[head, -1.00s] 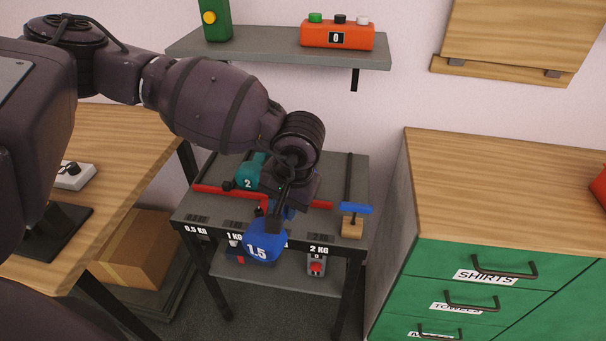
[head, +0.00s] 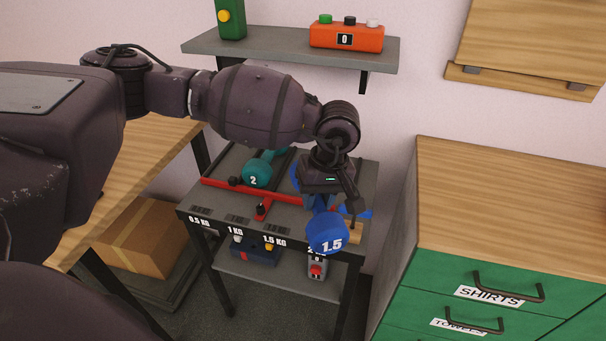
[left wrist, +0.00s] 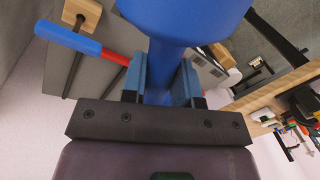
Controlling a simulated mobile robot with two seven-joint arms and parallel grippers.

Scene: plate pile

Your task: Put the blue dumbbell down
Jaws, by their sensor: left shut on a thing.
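The blue dumbbell (head: 328,233) is marked 1.5. My left gripper (head: 325,200) is shut on its handle and holds it over the right front of the grey rack table (head: 233,221). In the left wrist view the blue handle (left wrist: 168,65) sits between the two finger pads, with one blue head filling the top. The near head hides part of the rack's front edge and the 2 KG label. I cannot tell whether the dumbbell touches the rack. A teal dumbbell (head: 257,174) marked 2 lies on the rack's left side. My right gripper does not show.
A wooden-topped green cabinet (head: 500,200) stands close on the right. A shelf (head: 290,54) hangs above.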

